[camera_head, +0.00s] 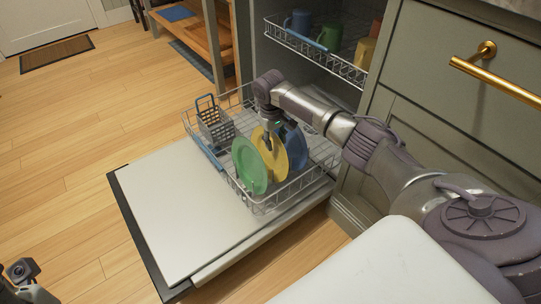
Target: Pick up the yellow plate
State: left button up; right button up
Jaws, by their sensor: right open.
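The yellow plate (273,160) stands on edge in the lower dishwasher rack (262,207), between a green plate (249,168) on its left and a blue plate (293,150) on its right. My right gripper (268,146) reaches down from above over the yellow plate's upper part and is open. Its fingers are small and dark here, and I cannot tell whether they touch the plate. Part of my left arm shows at the lower left corner; its gripper is not in view.
The open dishwasher door (190,213) lies flat below the pulled-out rack. A grey cutlery basket (215,127) stands at the rack's left. The upper rack (300,42) holds several cups. Cabinets with a brass handle (495,80) stand at right. Wooden floor is clear at left.

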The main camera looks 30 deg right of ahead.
grip_shut()
jog(key=shift+r, duration=0.2)
dwell(0.3)
